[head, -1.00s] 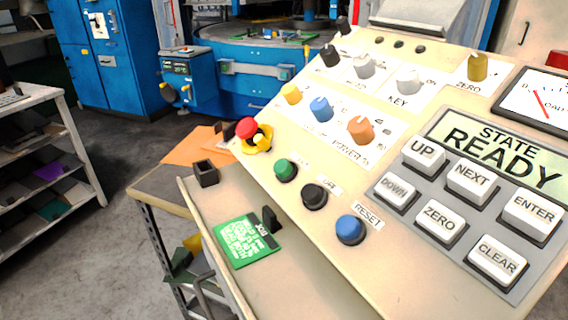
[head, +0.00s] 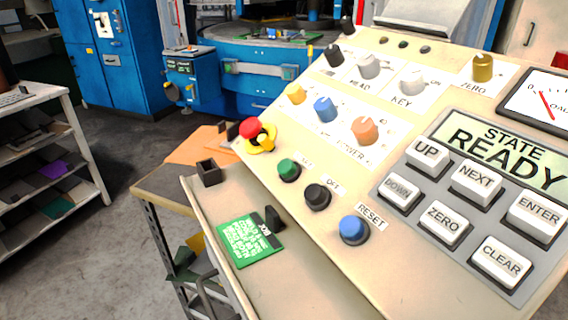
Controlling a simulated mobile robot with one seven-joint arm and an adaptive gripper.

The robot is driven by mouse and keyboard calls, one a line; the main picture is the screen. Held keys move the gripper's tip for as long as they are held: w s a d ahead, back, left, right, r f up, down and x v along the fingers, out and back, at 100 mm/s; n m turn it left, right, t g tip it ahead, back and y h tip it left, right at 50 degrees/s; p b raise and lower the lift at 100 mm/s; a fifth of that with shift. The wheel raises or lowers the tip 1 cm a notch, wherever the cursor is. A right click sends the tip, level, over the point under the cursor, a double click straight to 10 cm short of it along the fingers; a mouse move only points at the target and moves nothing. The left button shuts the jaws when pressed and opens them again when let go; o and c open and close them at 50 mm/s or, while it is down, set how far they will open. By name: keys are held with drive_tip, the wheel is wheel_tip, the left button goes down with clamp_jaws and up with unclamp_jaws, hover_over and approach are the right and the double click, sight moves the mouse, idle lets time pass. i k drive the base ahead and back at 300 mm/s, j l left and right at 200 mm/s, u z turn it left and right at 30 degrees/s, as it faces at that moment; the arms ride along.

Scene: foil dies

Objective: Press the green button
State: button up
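The green button (head: 288,168) is a small round cap in a dark ring on the sloped beige control panel (head: 300,225). It sits at the left end of a row, with a black button (head: 317,195) and a blue button (head: 354,229) to its lower right. The blue one is labelled RESET. The label beside the green button is too small to read. Nothing covers the green button. My gripper is not in view.
A red emergency knob (head: 251,130) with a yellow base stands up-left of the green button. Several coloured knobs, white keys (head: 443,222) and a READY display (head: 503,150) fill the panel. A green card (head: 250,241) lies on the lower ledge. A shelf (head: 60,150) stands at left.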

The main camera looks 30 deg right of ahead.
sight(286, 167)
drive_tip(key=k, duration=1.25)
drive_tip(key=z, duration=1.6)
drive_tip(key=i+j, duration=0.1)
drive_tip(key=j, duration=1.8)
